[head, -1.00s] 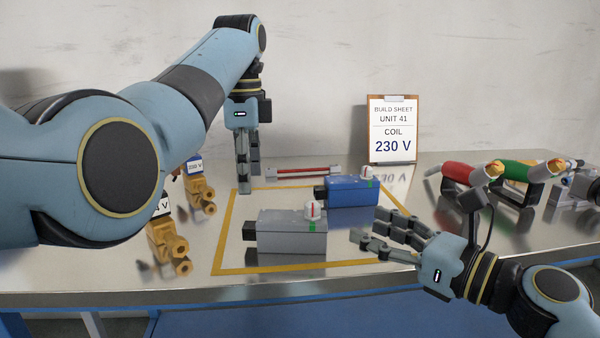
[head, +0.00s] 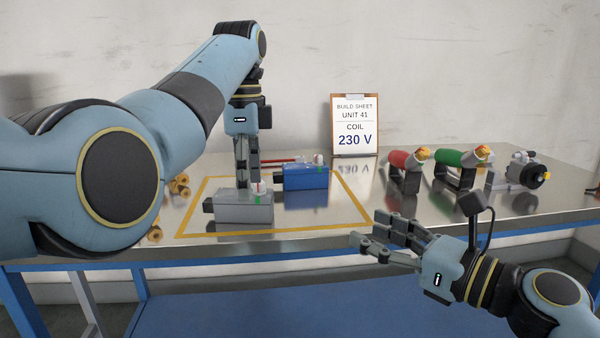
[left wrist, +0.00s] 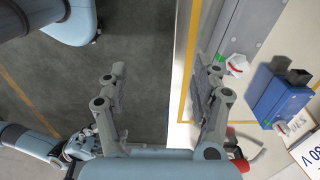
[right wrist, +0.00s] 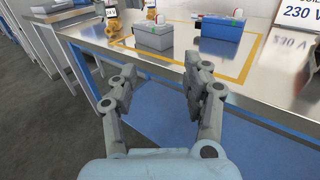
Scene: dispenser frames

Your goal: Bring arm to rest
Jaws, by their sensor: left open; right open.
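My left gripper (head: 243,182) hangs downward, open and empty. In the head view its fingertips overlap the top of the grey box unit; the left wrist view shows the gap between its fingers (left wrist: 162,88) over floor and the bench edge, with the boxes off to the right. My right gripper (head: 368,236) is open and empty, low in front of the bench edge. The right wrist view shows its spread fingers (right wrist: 160,80) short of the bench. The grey box (head: 245,208) and the blue box (head: 304,177), each with a white-and-red knob, stand inside the yellow outline.
The build sheet (head: 354,124) reads unit 41, coil 230 V. Red (head: 404,160) and green (head: 461,157) cylinders on black stands and a grey motor-like part (head: 520,172) stand at right. Brass fittings (right wrist: 113,22) are at left. The bench front right is bare.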

